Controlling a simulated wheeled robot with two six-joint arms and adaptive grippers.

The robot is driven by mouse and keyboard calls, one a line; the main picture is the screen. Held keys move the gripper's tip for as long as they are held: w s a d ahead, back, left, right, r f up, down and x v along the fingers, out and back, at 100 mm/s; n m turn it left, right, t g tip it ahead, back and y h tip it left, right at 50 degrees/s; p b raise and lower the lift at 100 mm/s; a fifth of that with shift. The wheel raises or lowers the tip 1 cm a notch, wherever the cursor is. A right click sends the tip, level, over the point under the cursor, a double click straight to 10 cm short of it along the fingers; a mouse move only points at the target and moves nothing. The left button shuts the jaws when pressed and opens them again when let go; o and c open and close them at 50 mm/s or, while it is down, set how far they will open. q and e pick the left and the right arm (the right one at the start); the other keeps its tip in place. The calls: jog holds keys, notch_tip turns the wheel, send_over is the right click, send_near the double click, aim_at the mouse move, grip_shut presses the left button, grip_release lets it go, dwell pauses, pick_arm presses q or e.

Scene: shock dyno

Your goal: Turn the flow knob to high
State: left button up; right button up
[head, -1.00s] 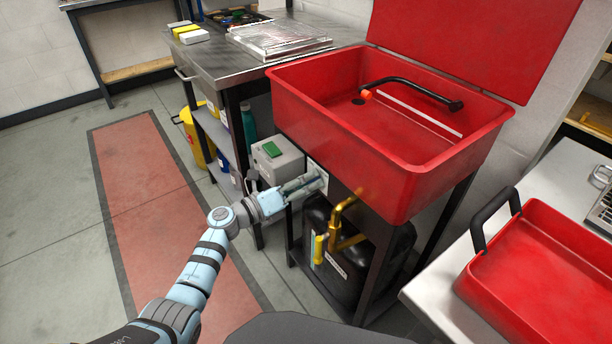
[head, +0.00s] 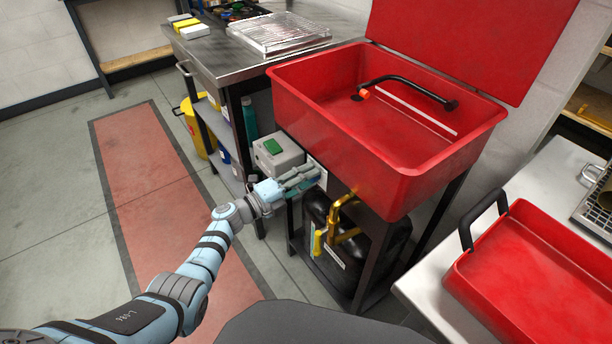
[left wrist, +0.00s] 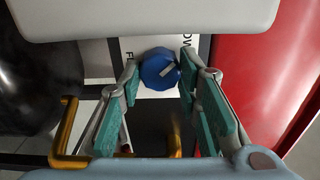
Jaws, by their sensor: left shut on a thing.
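The flow knob (left wrist: 160,69) is blue with a light pointer mark that slants in the left wrist view. It sits on a white label plate (left wrist: 150,93) with partly covered black letters. My left gripper (left wrist: 159,72) has its green-padded fingers on both sides of the knob and is shut on it. In the head view my left gripper (head: 318,174) reaches the plate under the front of the red wash basin (head: 395,170). The knob itself is hidden there by the fingers. My right gripper is not in view.
A brass pipe (head: 340,225) and a black drum (head: 340,268) are just below the gripper. A red tray (head: 545,265) is on the right bench. The floor at left is clear.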

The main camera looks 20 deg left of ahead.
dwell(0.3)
pick_arm(q)
jog(key=o, duration=0.9)
jog(key=shift+c, duration=0.2)
jog(key=v, duration=1.2)
